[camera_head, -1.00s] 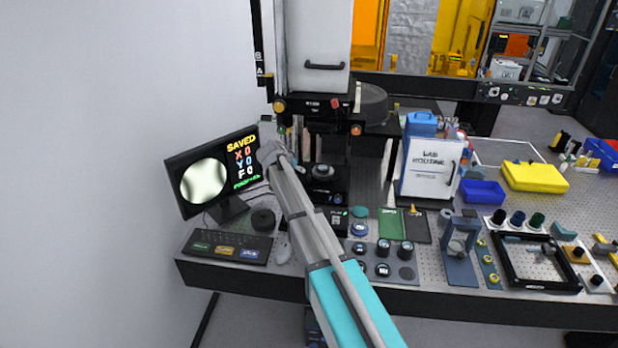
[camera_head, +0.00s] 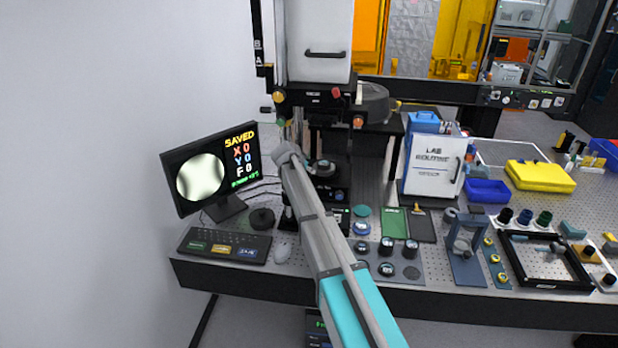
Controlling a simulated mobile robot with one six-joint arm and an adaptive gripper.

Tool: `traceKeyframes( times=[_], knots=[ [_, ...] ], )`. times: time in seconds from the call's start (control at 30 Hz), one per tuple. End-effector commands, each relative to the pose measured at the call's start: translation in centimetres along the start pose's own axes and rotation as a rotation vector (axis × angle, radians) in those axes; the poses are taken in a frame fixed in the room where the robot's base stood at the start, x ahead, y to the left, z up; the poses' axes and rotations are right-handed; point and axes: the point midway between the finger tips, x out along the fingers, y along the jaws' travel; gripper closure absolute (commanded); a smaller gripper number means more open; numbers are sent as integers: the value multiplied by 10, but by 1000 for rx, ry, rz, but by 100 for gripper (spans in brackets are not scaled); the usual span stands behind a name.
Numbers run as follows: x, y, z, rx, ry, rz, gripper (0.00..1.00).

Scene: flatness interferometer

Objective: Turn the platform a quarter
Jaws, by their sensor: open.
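The platform appears as a dark round stage (camera_head: 322,168) on the black interferometer stand, below its upper housing. Something small and dark sits on its middle. My arm (camera_head: 318,225) reaches up from the bottom of the view, and its grey rounded joint (camera_head: 287,152) is just left of the platform in the picture. I cannot make out my gripper; it seems hidden behind my arm or in the dark frame. Whether it touches the platform does not show. The monitor (camera_head: 210,172) reads SAVED, X0, Y0, with a bright round patch.
A keyboard (camera_head: 224,246), mouse (camera_head: 282,252) and dark round knob (camera_head: 262,219) lie at the left. A white Lab Routine box (camera_head: 434,166) stands right of the instrument. Round optics, a black frame (camera_head: 547,285) and bins crowd the bench's right side.

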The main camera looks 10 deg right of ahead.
Motion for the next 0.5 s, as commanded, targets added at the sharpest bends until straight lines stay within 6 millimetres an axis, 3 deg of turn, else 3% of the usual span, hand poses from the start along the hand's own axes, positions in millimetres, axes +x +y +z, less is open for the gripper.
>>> traceKeyframes(
  times=[0.2,0.5],
  knots=[
    [24,-1,2,1,0,-1,43],
    [34,0,0,1,0,0,43]
  ],
)
